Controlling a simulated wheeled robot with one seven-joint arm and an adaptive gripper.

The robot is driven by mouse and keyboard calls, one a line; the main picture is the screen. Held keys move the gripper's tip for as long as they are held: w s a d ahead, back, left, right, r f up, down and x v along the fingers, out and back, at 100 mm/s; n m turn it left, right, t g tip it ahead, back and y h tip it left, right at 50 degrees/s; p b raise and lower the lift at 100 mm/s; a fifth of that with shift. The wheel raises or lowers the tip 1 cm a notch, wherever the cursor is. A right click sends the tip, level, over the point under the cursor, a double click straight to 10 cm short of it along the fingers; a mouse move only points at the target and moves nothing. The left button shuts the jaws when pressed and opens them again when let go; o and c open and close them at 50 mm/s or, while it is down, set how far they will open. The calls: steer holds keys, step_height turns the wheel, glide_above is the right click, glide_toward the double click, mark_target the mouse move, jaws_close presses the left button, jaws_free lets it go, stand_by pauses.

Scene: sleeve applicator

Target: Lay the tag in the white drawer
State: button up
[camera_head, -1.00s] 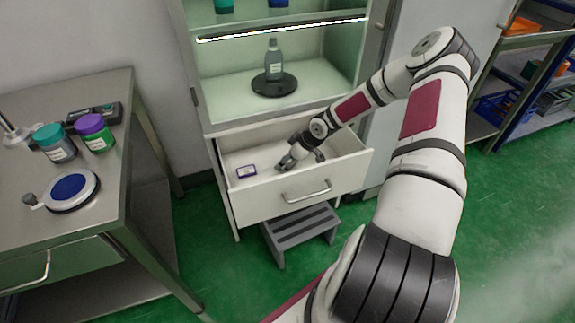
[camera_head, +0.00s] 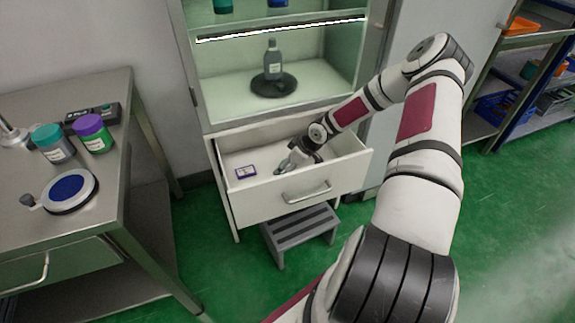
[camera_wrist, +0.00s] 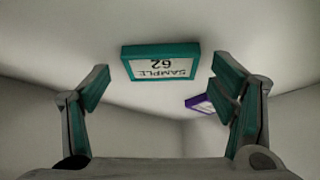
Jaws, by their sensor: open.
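The white drawer (camera_head: 262,204) is pulled out from the cabinet. My gripper (camera_head: 286,166) is down inside it, near its middle. In the wrist view, a teal-framed tag marked SAMPLE 62 (camera_wrist: 160,62) lies flat on the pale drawer floor, its lettering upside down. The open fingers stand apart on either side of the tag in that view, and neither visibly touches it. I cannot make out this tag clearly in the head view. A purple-framed tag (camera_head: 245,172) lies to the left in the drawer and shows partly behind the right finger in the wrist view (camera_wrist: 200,103).
A grey bottle (camera_head: 273,62) stands on a black round base on the shelf above the drawer. A grey step stool (camera_head: 300,228) is below the drawer front. A metal table (camera_head: 100,185) with jars is on the left. The drawer walls surround my gripper closely.

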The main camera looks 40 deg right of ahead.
steer(key=p+v, duration=0.2)
steer(key=v, duration=0.9)
steer(key=s+a+r+m+g+h, duration=0.15)
steer(key=s+a+r, duration=0.3)
steer(key=r, duration=0.45)
steer(key=s+a+r+g+h, duration=0.2)
steer(key=s+a+r, duration=0.25)
steer(key=r, duration=0.45)
steer(key=s+a+r+g+h, duration=0.25)
steer(key=s+r, duration=0.25)
steer(key=r, duration=0.5)
steer(key=s+a+r+m+t+y, duration=0.1)
steer(key=s+a+r, duration=0.3)
steer(key=s+a, duration=0.4)
steer(key=s+a+r+m+t+y, duration=0.1)
steer(key=s+a+r+m+y, duration=0.1)
steer(key=s+a+r, duration=0.2)
steer(key=s+a, duration=0.3)
steer(key=s, duration=0.3)
steer(key=shift+s+a+y, duration=0.25)
steer(key=shift+a+y, duration=0.1)
steer(key=shift+y, duration=0.05)
steer(key=shift+r+t, duration=0.1)
steer(key=shift+t, duration=0.2)
step_height(320, 180, up, 12)
steer(key=t+p, duration=0.2)
steer(key=p, duration=0.9)
steer(key=shift+d, duration=0.2)
